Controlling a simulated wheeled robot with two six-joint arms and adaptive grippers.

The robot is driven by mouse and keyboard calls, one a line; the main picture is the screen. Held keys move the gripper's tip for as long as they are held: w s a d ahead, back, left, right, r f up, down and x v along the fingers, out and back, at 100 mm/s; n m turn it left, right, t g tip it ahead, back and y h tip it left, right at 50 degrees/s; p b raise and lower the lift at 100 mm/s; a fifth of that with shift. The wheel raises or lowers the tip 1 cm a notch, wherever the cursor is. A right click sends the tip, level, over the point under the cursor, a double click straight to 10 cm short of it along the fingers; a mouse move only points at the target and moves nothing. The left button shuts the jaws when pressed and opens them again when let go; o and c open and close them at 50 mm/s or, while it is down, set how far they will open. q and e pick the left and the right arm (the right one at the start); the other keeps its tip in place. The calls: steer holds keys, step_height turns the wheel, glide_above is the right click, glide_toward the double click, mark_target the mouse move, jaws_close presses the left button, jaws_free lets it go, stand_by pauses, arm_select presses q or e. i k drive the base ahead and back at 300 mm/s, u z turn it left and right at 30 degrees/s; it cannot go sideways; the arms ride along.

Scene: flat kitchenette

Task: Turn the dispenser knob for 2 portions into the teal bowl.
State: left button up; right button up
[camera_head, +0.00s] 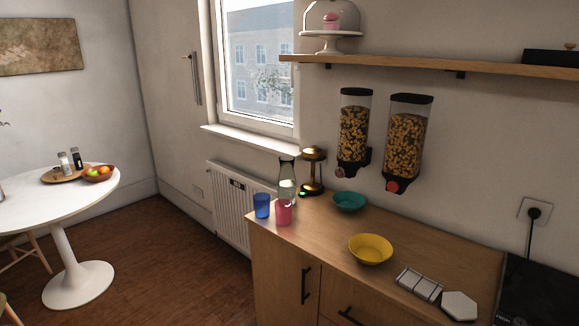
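The teal bowl (349,202) stands upright on the wooden counter near the wall. It is in front of and below the left dispenser (354,132), a wall-mounted clear hopper of brown cereal pieces with a dark lid. The left dispenser's knob (339,173) looks small and reddish. The right dispenser (407,140) is similar, with a larger red knob (393,186) at its base. I cannot see what is inside the teal bowl well; it looks empty. Neither of my grippers shows in the head view.
A yellow bowl (370,249) stands nearer on the counter (325,232). A blue cup (262,205), a pink cup (284,211), a glass carafe (287,182) and a brass lamp (313,170) stand at its left end. A shelf (430,66) runs above the dispensers.

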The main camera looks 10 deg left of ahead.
mark_target(340, 171)
steer(key=u, duration=0.15)
steer(key=i, duration=0.85)
steer(key=z, duration=0.75)
steer(key=i, duration=0.6)
steer(key=z, duration=0.7)
